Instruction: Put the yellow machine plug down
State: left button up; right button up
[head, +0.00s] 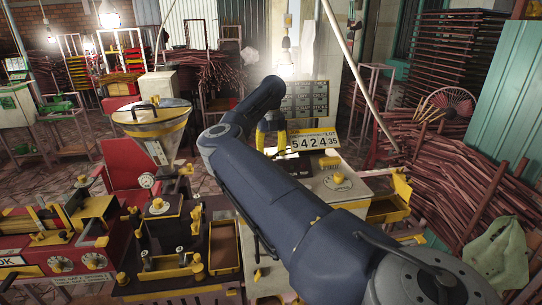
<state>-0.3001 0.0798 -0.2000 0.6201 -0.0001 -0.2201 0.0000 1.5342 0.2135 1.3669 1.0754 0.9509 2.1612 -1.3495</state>
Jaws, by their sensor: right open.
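My right gripper (271,143) points down over the pale machine in the middle, behind my blue-grey right arm. It is open, with yellow fingers, and I see nothing held between them. I cannot tell which yellow part is the machine plug. Several yellow knobs and fittings sit on the machines, such as a yellow knob (338,178) on the pale machine top (345,196) and a yellow knob (157,203) on the dark machine. My right arm hides part of the pale machine. My left gripper is not in view.
A steel hopper (150,116) with a yellow band stands left of my arm. A red machine (72,245) is at the lower left. An open drawer (388,209) juts out at the right. A number display (313,141) stands behind. Stacks of red-brown sticks (445,175) fill the right.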

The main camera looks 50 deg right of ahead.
aim_at(271, 153)
notch_tip(271, 153, up, 12)
jog(key=shift+f, duration=0.2)
dwell(0.6)
